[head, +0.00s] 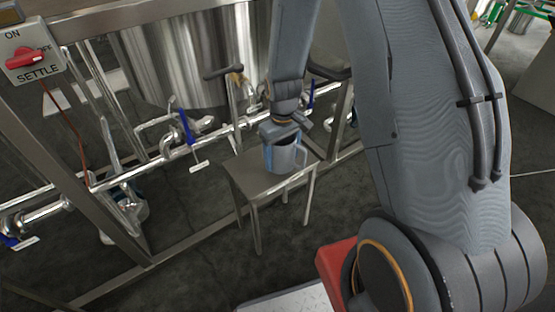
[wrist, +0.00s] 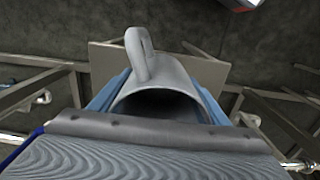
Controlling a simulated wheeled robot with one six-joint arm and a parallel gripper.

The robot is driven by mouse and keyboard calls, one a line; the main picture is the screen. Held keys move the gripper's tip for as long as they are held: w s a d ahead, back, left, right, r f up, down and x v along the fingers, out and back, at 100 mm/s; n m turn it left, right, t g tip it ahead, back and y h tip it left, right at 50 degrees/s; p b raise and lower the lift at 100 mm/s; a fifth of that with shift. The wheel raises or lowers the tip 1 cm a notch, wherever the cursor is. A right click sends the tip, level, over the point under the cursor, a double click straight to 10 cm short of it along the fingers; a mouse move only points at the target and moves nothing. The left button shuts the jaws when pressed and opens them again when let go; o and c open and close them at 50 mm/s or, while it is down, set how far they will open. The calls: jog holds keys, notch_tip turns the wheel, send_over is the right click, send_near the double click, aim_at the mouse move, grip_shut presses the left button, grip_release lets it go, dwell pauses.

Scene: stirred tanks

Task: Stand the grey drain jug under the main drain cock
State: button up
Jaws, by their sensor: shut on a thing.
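The grey drain jug (head: 284,157) is upright at the small metal stand (head: 245,173) below the steel tank. My gripper (head: 281,140) is shut on the jug, with a blue finger along its side. In the wrist view the jug (wrist: 165,85) shows its open mouth and its handle, between the two blue fingers (wrist: 158,97). I cannot tell whether its base touches the stand top. A tap with a dark lever (head: 228,73) is on the tank front, just behind and left of the jug. I cannot tell whether it is the main drain cock.
The steel tank (head: 190,55) stands behind the stand. Pipes with blue-handled valves (head: 186,127) run left and right at stand height. A metal frame post (head: 75,150) crosses the left side. A red-switch panel marked SETTLE (head: 28,55) is at upper left.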

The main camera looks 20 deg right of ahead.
jog(key=shift+w+a+f, duration=0.1)
jog(key=shift+w+a, duration=0.1)
jog(key=shift+w, duration=0.4)
jog(key=shift+w+a, duration=0.2)
jog(key=shift+w, duration=0.35)
jog(key=shift+f, duration=1.65)
jog(key=shift+f+b, duration=0.2)
jog(key=shift+b, duration=0.1)
jog(key=o, duration=1.2)
jog(key=shift+c, duration=0.2)
jog(key=shift+r, duration=0.1)
notch_tip(320, 180, up, 11)
jog(key=p, duration=0.1)
jog(key=s+a+r, duration=0.3)
jog(key=s+r, duration=0.6)
jog(key=r, duration=0.3)
jog(key=s+a+r+m, duration=0.1)
jog(key=s+r, duration=0.2)
jog(key=s, duration=0.4)
jog(key=s+a+r+m, duration=0.1)
jog(key=s+r, duration=0.2)
jog(key=s, duration=0.4)
jog(key=shift+a+r+y, duration=0.2)
jog(key=shift+r+y, duration=0.1)
jog(key=shift+r, duration=0.05)
